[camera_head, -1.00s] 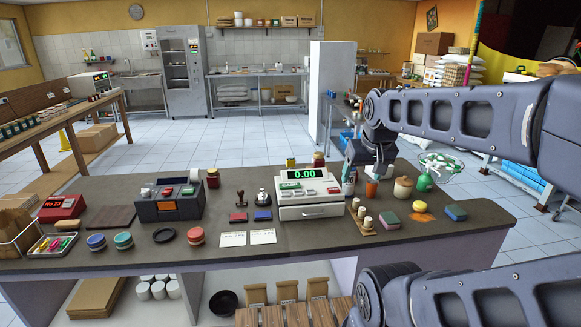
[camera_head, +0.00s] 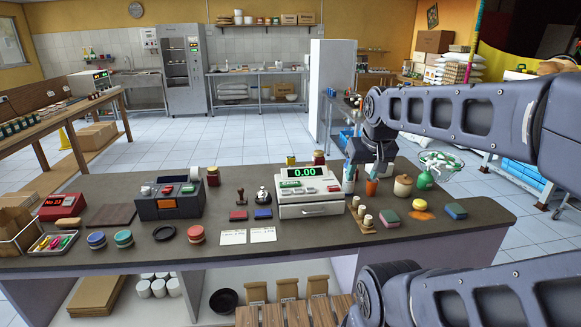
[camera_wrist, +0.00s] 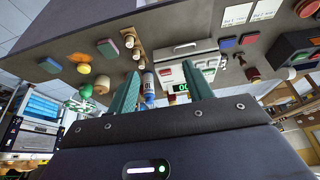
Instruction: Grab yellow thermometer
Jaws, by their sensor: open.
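A white tray (camera_head: 34,251) at the left end of the counter holds several thin coloured pieces. A yellowish one shows among pink and green ones, too small to identify as the yellow thermometer. My gripper (camera_head: 362,170) is far from the tray, at the back right of the counter beside the cash register. In the wrist view my gripper (camera_wrist: 160,70) has its two teal fingers apart and holds nothing. A blue-and-white bottle (camera_wrist: 148,86) shows between the fingers, with its distance unclear.
The cash register (camera_head: 310,211) stands mid-counter, with a dark box (camera_head: 160,209) to its left. A red device (camera_head: 62,206) is behind the tray. Stamp pads, tins and paper cards line the front.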

